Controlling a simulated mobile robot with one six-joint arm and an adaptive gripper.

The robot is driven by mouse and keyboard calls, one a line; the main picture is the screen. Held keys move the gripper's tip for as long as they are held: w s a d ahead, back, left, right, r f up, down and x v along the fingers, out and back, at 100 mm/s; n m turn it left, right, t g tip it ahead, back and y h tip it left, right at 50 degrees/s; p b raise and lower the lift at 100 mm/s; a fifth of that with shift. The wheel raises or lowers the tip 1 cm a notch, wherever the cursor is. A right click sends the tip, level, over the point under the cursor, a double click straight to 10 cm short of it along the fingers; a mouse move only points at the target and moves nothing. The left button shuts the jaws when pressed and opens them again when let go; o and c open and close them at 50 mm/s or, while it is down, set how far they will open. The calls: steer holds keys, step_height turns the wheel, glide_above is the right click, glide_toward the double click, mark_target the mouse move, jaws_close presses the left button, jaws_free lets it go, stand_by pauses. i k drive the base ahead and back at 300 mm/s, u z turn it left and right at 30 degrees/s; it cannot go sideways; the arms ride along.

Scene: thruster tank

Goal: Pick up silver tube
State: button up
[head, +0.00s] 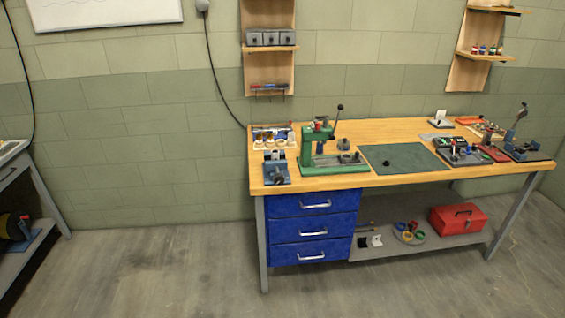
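I cannot make out a silver tube with certainty. The wooden workbench (385,130) stands against the wall right of centre, with many small items on top that are too small to tell apart. A green press (320,162) with a black-knobbed lever stands on its left part. A blue vise-like device (276,170) sits at the bench's left front corner. A green mat (415,157) lies in the middle with a small dark round thing on it. Grey and dark fixtures crowd the right end. My gripper is not in view.
Blue drawers (312,228) and a lower shelf (440,242) with a red toolbox (458,219) are under the bench. Wooden wall shelves (270,50) hang above. Another table (12,155) stands at the left edge. The concrete floor (160,270) in front is clear.

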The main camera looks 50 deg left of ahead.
mark_target(274, 155)
steer(key=u, duration=2.1)
steer(key=i, duration=1.05)
steer(key=z, duration=0.1)
